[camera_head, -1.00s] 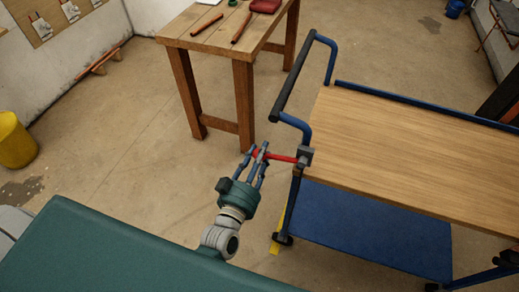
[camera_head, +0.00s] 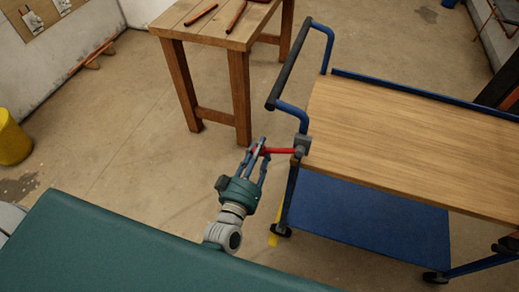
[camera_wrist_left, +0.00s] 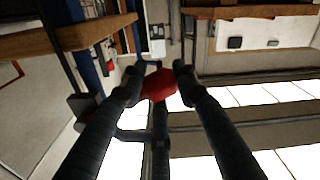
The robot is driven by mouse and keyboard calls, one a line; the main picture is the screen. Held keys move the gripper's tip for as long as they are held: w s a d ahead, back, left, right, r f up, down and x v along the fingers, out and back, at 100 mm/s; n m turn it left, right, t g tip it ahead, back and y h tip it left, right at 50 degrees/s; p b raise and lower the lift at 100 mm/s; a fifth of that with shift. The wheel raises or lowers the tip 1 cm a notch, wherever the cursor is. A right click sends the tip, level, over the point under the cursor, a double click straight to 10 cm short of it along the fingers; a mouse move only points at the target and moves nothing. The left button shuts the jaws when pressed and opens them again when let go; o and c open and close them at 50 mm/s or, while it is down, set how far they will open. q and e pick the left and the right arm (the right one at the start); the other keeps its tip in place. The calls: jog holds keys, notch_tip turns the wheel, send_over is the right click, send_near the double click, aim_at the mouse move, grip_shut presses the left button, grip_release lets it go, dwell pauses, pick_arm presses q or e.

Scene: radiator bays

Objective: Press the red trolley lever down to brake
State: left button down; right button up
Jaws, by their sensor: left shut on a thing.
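The red lever (camera_head: 281,151) sticks out to the left from a grey pivot block (camera_head: 302,146) at the near left corner of the trolley. It lies about level. My left gripper (camera_head: 258,150) is shut on the lever's free end. In the left wrist view, the round red lever end (camera_wrist_left: 159,85) sits between the fingertips. The trolley has a wooden top (camera_head: 420,140), a blue frame and a lower blue shelf (camera_head: 365,222). My right gripper is not in view.
A wooden workbench (camera_head: 212,30) with tools on it stands behind, left of the trolley's push handle (camera_head: 289,70). A yellow bin (camera_head: 12,138) stands at the far left. The floor between bin and trolley is open.

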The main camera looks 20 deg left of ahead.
pick_arm(q)
jog(key=c, duration=1.3)
grip_release()
jog(key=shift+f, duration=0.1)
jog(key=s, duration=1.2)
jog(key=shift+a, duration=0.15)
jog(key=s+d+f+m+g+h, duration=0.15)
jog(key=s+f+g, duration=0.25)
jog(key=f, duration=1.1)
jog(key=s+f+m+g, duration=0.3)
jog(key=s+f+g, duration=0.1)
jog(key=f, duration=1)
jog(key=s+a+f+m+g, duration=0.1)
jog(key=s+a+f+g, duration=0.2)
jog(key=s+f, duration=0.3)
jog(key=s+a+f+g+y, duration=0.1)
jog(key=s+a+f+g, duration=0.2)
jog(key=s+f, duration=0.3)
jog(key=s+a+f+m+g+y, duration=0.1)
jog(key=s+a+f+g, duration=0.2)
jog(key=s+f, duration=0.3)
jog(key=shift+s+a+f+m, duration=0.1)
jog(key=shift+s+a, duration=0.1)
jog(key=shift+s, duration=0.65)
jog(key=shift+s+a+f+m, duration=0.1)
jog(key=shift+s+a+m, duration=0.1)
jog(key=shift+s, duration=0.65)
jog(key=shift+s+a+f+m, duration=0.1)
jog(key=shift+s+a, duration=0.1)
jog(key=shift+s, duration=0.65)
